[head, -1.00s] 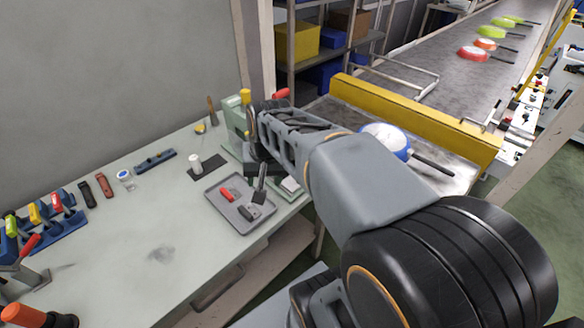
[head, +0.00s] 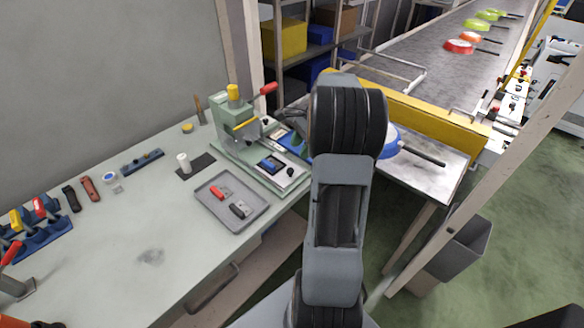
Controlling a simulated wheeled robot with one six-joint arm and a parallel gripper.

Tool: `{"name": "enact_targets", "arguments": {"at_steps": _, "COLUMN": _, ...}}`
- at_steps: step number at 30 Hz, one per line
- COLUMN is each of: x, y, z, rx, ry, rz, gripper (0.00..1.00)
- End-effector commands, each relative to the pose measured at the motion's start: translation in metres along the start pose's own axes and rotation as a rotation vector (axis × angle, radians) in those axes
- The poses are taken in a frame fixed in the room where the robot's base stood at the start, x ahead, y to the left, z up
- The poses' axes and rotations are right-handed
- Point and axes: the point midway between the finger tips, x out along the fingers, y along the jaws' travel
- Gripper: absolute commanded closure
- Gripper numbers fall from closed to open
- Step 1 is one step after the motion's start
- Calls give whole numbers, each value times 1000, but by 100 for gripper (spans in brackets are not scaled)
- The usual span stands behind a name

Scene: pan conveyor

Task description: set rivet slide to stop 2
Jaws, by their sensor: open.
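The green press-like fixture (head: 232,118) stands at the back right of the bench, with a yellow knob on top and a red-tipped lever (head: 267,88) at its right. In front of it runs a pale base with a light plate, which looks like the rivet slide (head: 280,178). A blue and dark block (head: 269,164) and a small black knob (head: 290,171) sit on it. Stop marks are too small to read. My arm stands upright just right of the fixture.
A grey tray (head: 216,212) with a red piece and a dark piece lies left of the slide. A white cylinder (head: 183,163) stands on a dark mat. A blue-white pan (head: 392,143) rests behind my arm, by the yellow barrier (head: 435,123). The bench's front middle is clear.

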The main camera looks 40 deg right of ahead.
Motion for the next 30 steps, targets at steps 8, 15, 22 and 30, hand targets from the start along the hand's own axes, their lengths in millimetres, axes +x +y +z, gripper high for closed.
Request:
{"name": "enact_targets", "arguments": {"at_steps": 8, "x": 51, "y": 0, "z": 0, "rx": -1, "ry": 0, "rz": 2, "gripper": 48}}
{"name": "enact_targets", "arguments": {"at_steps": 15, "x": 76, "y": 0, "z": 0, "rx": -2, "ry": 0, "rz": 0, "gripper": 48}}
{"name": "enact_targets", "arguments": {"at_steps": 22, "x": 83, "y": 0, "z": 0, "rx": -2, "ry": 1, "rz": -1, "gripper": 48}}
{"name": "enact_targets", "arguments": {"at_steps": 30, "x": 83, "y": 0, "z": 0, "rx": -2, "ry": 1, "rz": -1, "gripper": 52}}
